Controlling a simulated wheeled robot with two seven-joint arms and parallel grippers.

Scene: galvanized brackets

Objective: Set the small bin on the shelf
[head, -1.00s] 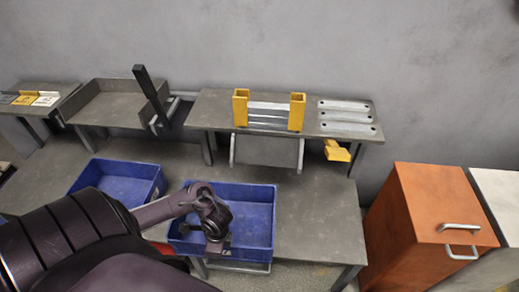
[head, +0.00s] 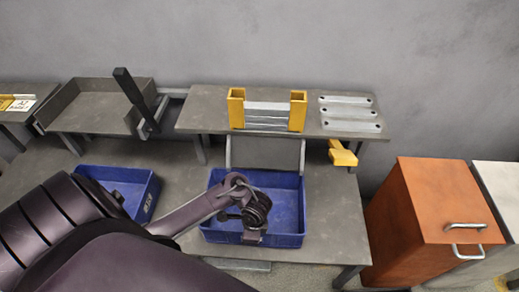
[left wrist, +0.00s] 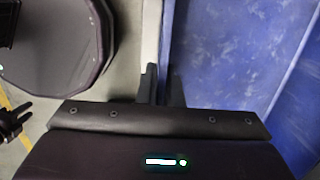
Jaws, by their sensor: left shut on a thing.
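A blue bin (head: 285,240) with an open top is at the right part of the workbench, in front of the raised shelf (head: 215,120). My left gripper (head: 253,238) is shut on the bin's near wall; in the left wrist view its fingers (left wrist: 163,88) stand either side of that wall (left wrist: 166,50). The bin looks empty and about level. Whether its base touches the bench is hidden. The shelf carries a yellow rack holding metal brackets. A dark forked part at the left edge of the wrist view looks like my right gripper (left wrist: 15,120); its opening is unclear.
A second blue bin (head: 130,185) stands to the left on the workbench (head: 335,220). A grey tray (head: 95,108) is beyond it. Flat brackets (head: 348,113) lie on the shelf's right end; a yellow part (head: 342,154) juts below. An orange cabinet (head: 430,210) stands right.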

